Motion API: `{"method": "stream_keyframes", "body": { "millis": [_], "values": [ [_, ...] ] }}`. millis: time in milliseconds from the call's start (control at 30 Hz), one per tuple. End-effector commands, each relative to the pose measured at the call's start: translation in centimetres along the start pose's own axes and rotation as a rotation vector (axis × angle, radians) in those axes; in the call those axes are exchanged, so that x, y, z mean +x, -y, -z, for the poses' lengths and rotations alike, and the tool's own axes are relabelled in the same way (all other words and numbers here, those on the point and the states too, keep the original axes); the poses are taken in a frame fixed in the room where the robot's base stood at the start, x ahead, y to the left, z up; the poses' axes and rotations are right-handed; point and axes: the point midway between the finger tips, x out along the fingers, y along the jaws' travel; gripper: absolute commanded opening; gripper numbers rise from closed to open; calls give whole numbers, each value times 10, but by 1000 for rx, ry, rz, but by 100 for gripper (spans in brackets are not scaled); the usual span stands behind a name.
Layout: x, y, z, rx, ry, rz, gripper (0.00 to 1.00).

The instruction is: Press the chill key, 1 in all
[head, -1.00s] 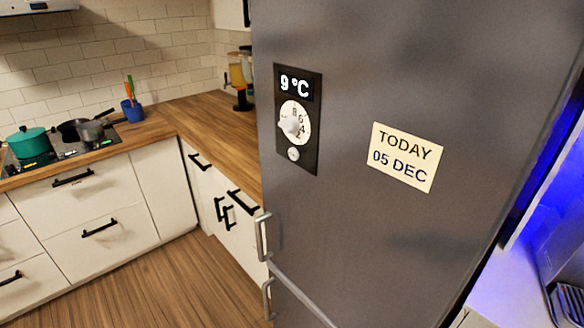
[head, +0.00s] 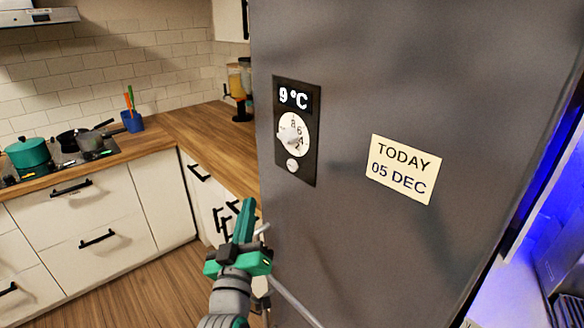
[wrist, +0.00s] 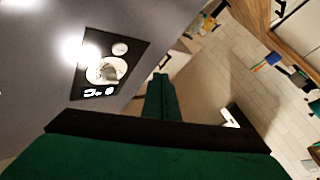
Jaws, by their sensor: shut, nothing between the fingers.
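The fridge's black control panel (head: 283,165) is on the grey door and reads 9 °C. It carries a white dial (head: 297,131) and, below that, a small round pale key (head: 292,166); no label can be read on the key. My gripper (head: 246,203) is shut and empty, below and left of the panel, apart from it. In the wrist view the green fingers (wrist: 160,78) are together, and the panel (wrist: 82,82) shows upside down at upper left with the dial (wrist: 104,70) and key (wrist: 120,48).
A note (head: 404,168) reading TODAY 05 DEC is on the fridge door (head: 400,260), right of the panel. A metal handle (head: 295,305) is low on the fridge. A wooden counter (head: 195,128) stands at left, with pots (head: 28,152) on the hob.

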Motion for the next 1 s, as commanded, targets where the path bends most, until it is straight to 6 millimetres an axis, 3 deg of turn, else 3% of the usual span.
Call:
{"method": "stream_keyframes", "body": {
  "millis": [100,300,733,1000],
  "values": [
    [13,-13,25,-13,-16,-32,0],
    [20,-22,39,-22,-20,-53,0],
    [23,-26,36,-23,-17,-57,0],
    [41,-40,23,-23,-18,-56,0]
  ]
}}
